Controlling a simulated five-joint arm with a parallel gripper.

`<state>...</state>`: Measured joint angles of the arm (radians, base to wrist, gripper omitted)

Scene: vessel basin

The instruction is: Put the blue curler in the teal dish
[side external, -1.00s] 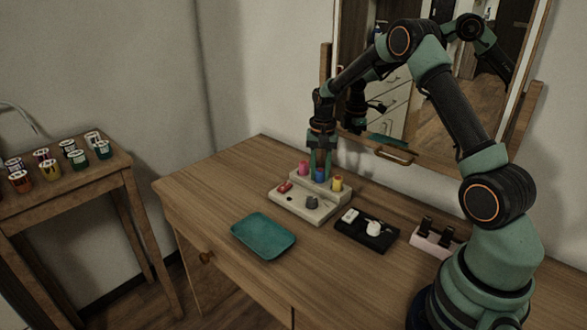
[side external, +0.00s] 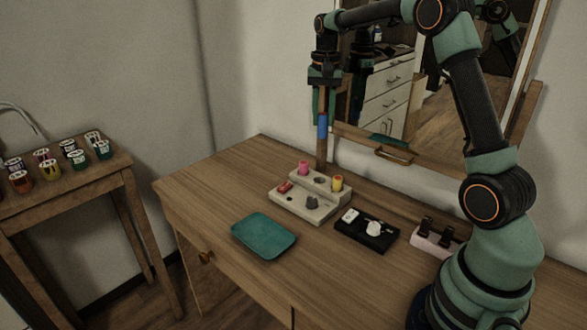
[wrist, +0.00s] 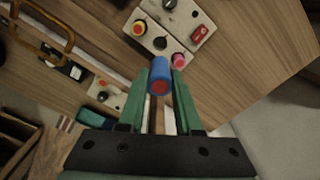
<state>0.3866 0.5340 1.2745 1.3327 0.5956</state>
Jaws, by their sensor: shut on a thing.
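My gripper (side external: 322,108) is shut on the blue curler (side external: 322,126) and holds it upright in the air, above the beige holder (side external: 297,205). In the wrist view the blue curler (wrist: 160,68) sits between the two green fingers, its red end toward the camera. The teal dish (side external: 263,237) lies empty on the table, in front of and to the left of the holder in the side view. I cannot make out the dish in the wrist view.
A black tray (side external: 366,236) with small items and a pale stand (side external: 432,241) are to the right. A mirror hangs behind. The table's left part is clear.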

